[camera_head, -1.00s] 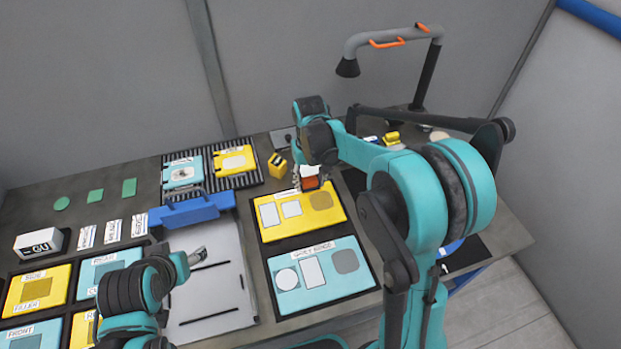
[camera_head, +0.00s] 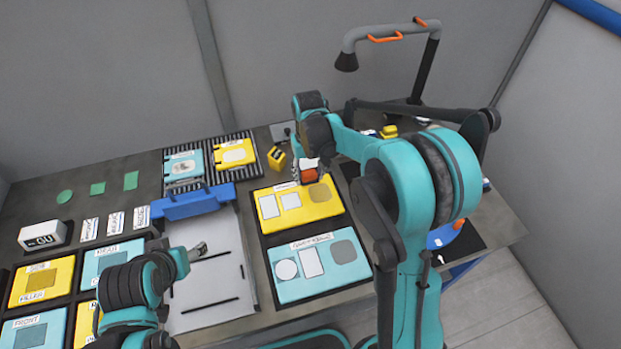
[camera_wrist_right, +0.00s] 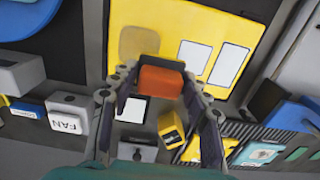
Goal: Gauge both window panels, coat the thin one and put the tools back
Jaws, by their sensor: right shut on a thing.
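My right gripper (camera_head: 308,176) is shut on an orange block-like tool (camera_wrist_right: 161,82) with a white part on top. It holds the tool at the far edge of a yellow window panel (camera_head: 295,216); I cannot tell whether they touch. The yellow panel (camera_wrist_right: 165,22) has two white windows and a tan one. Nearer lies a teal window panel (camera_head: 330,279) with a round white, a rectangular white and a grey window. A yellow-and-black tool (camera_head: 276,158) stands beyond the yellow panel. My left gripper (camera_head: 198,251) is over the grey tray; its jaws are unclear.
A grey tray (camera_head: 228,270) with a blue bar (camera_head: 195,202) lies left of the panels. More labelled panels fill the left front. A lamp (camera_head: 347,62) overhangs the back right. A grey FAN block (camera_wrist_right: 66,112) sits nearby.

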